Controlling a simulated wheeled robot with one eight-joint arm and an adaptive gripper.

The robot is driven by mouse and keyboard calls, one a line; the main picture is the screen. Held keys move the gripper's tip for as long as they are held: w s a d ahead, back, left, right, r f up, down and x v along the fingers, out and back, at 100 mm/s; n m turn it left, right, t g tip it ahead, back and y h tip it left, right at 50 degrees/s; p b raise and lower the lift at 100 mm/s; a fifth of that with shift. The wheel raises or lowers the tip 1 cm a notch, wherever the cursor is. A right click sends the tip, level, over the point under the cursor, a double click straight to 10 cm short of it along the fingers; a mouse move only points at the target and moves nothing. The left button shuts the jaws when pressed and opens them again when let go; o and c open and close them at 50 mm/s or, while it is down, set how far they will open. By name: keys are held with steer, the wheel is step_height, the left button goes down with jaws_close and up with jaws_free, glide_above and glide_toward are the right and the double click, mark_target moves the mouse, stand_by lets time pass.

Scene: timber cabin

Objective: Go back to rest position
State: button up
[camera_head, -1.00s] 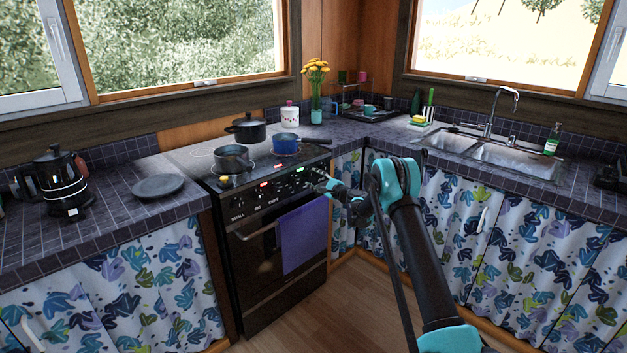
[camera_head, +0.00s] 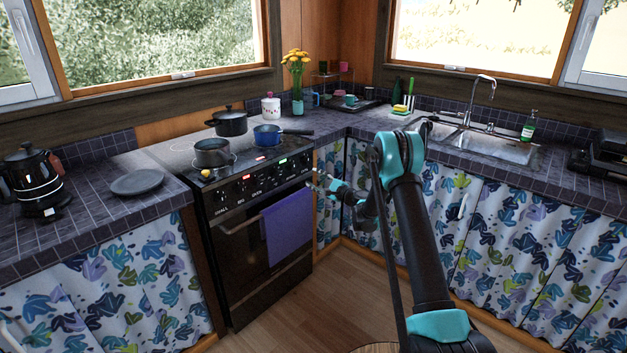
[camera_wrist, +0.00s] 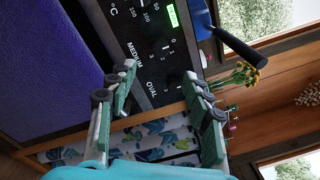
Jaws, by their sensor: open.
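My gripper (camera_head: 318,181) is open and empty in front of the right end of the stove's control panel. In the wrist view, its two fingers (camera_wrist: 162,85) stand apart with nothing between them. The black stove (camera_head: 255,232) has a lit panel, and the wrist view shows the panel's knob markings and green display (camera_wrist: 172,16) close beyond the fingers. I cannot tell whether a fingertip touches the panel, but a gap seems to show in the head view.
A purple towel (camera_head: 288,225) hangs on the oven door. A grey pot (camera_head: 213,153), a black pot (camera_head: 229,121) and a blue pan (camera_head: 267,135) stand on the stove. The curtained counter with the sink (camera_head: 490,145) is at right. Wooden floor (camera_head: 310,310) is free in front.

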steer(key=s+d+r+n+g+h, duration=0.1)
steer(key=s+d+r+n+h, duration=0.15)
steer(key=s, duration=0.45)
steer(key=s+d+r+n+g+h, duration=0.1)
steer(key=s+d+r+n+g, duration=0.15)
steer(key=s, duration=0.45)
steer(key=s+d+r+n+g+h, duration=0.1)
steer(key=s+d+r+n, duration=0.25)
steer(key=s, duration=0.45)
steer(key=s+d+f+n+g+h, duration=0.1)
steer(key=s+d+f+n+h, duration=0.1)
steer(key=s+d, duration=0.4)
steer(key=s+d+f+n+g+h, duration=0.1)
steer(key=s+d, duration=0.5)
steer(key=s, duration=1.1)
steer(key=s+d+f+n+g+h, duration=0.1)
steer(key=s+d+f+n+h, duration=0.2)
steer(key=s, duration=0.9)
steer(key=d+f+h, duration=0.1)
steer(key=d+h, duration=0.2)
steer(key=d, duration=0.1)
steer(key=shift+s+f, duration=0.15)
steer(key=shift+h, duration=0.25)
stand_by(1.5)
